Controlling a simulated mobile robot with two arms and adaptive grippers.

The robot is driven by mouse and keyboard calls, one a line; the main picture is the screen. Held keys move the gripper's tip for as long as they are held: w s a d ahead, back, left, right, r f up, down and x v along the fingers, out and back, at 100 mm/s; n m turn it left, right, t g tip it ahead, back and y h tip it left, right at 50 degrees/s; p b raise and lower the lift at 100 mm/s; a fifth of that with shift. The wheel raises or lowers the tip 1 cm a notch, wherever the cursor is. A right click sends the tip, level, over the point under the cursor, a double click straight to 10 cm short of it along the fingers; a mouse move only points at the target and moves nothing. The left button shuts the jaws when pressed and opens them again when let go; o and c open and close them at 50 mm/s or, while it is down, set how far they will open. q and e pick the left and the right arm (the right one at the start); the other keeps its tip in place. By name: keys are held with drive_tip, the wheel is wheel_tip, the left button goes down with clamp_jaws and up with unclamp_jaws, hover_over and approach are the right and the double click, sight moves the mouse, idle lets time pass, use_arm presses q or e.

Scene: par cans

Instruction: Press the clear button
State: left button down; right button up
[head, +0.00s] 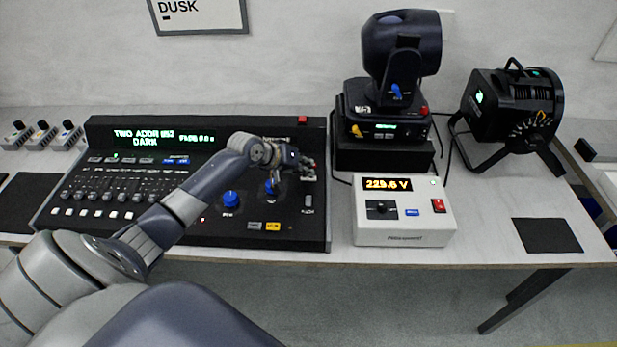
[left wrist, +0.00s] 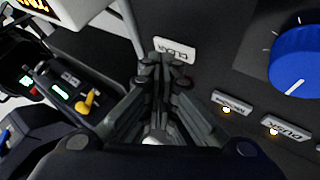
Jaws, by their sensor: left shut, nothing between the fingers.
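The clear button is a pale key marked CLEAR (left wrist: 174,49) on the black lighting console (head: 262,237), seen in the left wrist view. My left gripper (left wrist: 166,64) is shut and empty, with its fingertips right at the near edge of this key, covering a little of it. I cannot tell whether they touch. In the head view the left gripper (head: 307,168) is over the upper right part of the console, and it and the wrist hide most of that area. The console's display reads DARK on its lower line. My right gripper is in neither view.
Blue knobs (head: 231,200) and two small lit keys (left wrist: 232,103) lie near the gripper on the console. A white power box (head: 404,232) reading 229.6 V stands just right of the console. A moving-head lamp (head: 400,50) and a par can (head: 513,105) stand behind.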

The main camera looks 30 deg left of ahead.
use_arm(q)
drive_tip(key=shift+f, duration=0.35)
idle(0.3)
drive_tip(key=shift+r+p, duration=0.85)
drive_tip(key=shift+p, duration=0.15)
wheel_tip(320, 180, up, 5)
drive_tip(key=p, duration=0.5)
idle(0.6)
